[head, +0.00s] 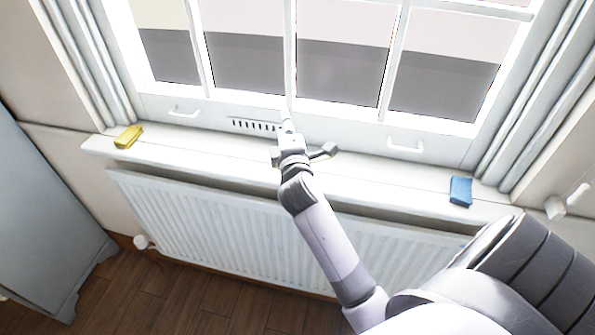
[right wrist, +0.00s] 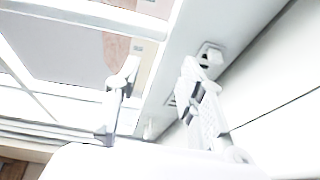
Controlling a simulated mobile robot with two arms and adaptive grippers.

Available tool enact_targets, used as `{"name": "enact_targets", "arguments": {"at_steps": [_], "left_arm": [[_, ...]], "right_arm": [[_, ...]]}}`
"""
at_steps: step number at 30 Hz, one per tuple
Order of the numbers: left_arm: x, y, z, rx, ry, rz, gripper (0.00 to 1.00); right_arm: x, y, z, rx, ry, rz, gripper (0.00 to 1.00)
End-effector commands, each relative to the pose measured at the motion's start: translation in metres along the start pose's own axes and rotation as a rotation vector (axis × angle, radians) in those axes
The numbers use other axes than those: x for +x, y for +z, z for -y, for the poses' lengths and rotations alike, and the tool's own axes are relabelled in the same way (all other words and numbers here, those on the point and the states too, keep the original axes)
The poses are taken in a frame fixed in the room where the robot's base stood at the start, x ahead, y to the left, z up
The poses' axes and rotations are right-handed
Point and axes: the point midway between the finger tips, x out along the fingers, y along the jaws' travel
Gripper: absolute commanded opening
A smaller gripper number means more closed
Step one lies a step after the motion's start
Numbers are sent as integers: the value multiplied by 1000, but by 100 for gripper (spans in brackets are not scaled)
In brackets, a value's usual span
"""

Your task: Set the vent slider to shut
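The vent (head: 255,126) is a row of dark slots in the bottom rail of the white window. Its right part is hidden behind my right gripper (head: 287,122), so I cannot make out the slider or its position in the head view. My right gripper is close to the rail at the right end of the visible slots. In the right wrist view its two fingers (right wrist: 160,75) stand apart with nothing clearly between them. A small pale fitting (right wrist: 210,55) shows by the tip of the right-hand finger; I cannot tell whether it is the slider. My left gripper is not in view.
The white sill (head: 215,150) runs under the window, above a radiator (head: 200,220). A yellow block (head: 129,136) lies at its left and a blue one (head: 460,191) at its right. White handles flank the vent, left (head: 184,112) and right (head: 405,147). Curtains hang at both sides.

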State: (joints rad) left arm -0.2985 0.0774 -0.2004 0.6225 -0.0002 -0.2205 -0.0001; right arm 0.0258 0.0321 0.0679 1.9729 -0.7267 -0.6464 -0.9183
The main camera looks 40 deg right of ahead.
Motion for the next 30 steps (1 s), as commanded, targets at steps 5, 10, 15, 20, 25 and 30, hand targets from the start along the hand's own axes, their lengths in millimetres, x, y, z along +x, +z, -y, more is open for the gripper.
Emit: {"name": "enact_targets", "arguments": {"at_steps": [5,10,15,20,25,30], "left_arm": [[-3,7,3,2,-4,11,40],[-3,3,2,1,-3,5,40],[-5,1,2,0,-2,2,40],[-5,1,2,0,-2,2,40],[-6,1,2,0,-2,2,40],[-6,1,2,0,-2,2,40]], "right_arm": [[-13,1,4,2,-7,2,37],[-25,2,6,2,-9,3,37],[-37,2,8,2,-11,3,37],[-48,2,9,1,-12,3,37],[-60,2,10,1,-12,3,37],[-72,3,11,2,-12,4,37]]}}
